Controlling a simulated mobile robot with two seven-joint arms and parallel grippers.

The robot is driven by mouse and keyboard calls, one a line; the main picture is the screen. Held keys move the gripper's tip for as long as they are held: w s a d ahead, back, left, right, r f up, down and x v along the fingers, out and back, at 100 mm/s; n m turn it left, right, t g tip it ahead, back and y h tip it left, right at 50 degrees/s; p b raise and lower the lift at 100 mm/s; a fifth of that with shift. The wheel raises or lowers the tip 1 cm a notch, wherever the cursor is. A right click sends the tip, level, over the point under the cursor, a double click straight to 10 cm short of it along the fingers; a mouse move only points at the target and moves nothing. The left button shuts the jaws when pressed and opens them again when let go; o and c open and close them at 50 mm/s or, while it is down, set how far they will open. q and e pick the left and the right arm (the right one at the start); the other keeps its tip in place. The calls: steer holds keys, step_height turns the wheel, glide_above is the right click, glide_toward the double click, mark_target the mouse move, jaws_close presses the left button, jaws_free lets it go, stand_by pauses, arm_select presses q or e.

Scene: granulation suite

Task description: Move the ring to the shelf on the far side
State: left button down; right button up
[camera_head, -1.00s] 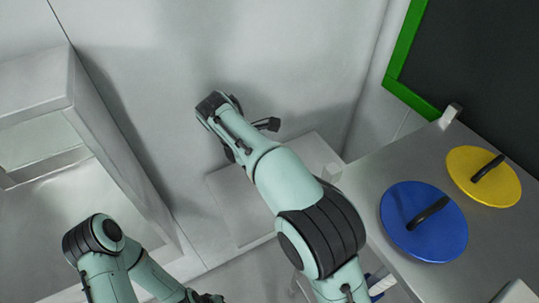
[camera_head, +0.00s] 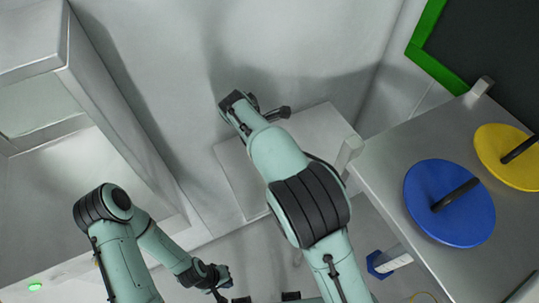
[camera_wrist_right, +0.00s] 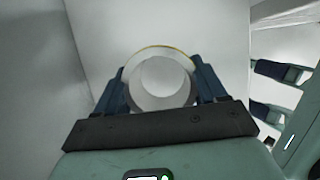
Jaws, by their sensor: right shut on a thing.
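In the right wrist view a pale round ring (camera_wrist_right: 160,101) with a thin yellow edge sits between the dark blue fingers of my right gripper (camera_wrist_right: 161,84), which is shut on it. The ring does not show in the head view, where the right gripper is hidden. My left gripper (camera_head: 264,298) is at the bottom edge of the head view, partly cut off. In the right wrist view its two fingers (camera_wrist_right: 255,86) are apart, with nothing seen between them. A white shelf unit (camera_head: 95,110) with a recess stands at the left; I cannot tell whether it is the named shelf.
A grey table (camera_head: 395,165) at the right bears a blue lid (camera_head: 425,190) and a yellow lid (camera_head: 495,150) with dark handles. A low pale block (camera_head: 320,130) stands by the back wall behind my right arm. A green-framed dark panel (camera_head: 436,68) is at upper right.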

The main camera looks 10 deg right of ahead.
arm_select(q)
steer(key=shift+s+f, duration=0.3)
steer(key=shift+f, duration=0.05)
arm_select(e)
steer(key=shift+f, duration=2.3)
steer(key=shift+f, duration=0.1)
steer(key=o, duration=1.3)
arm_select(q)
steer(key=shift+w+r+p, duration=0.6)
steer(key=shift+w+r, duration=0.45)
steer(key=shift+r, duration=0.1)
arm_select(e)
steer(key=v, duration=1.2)
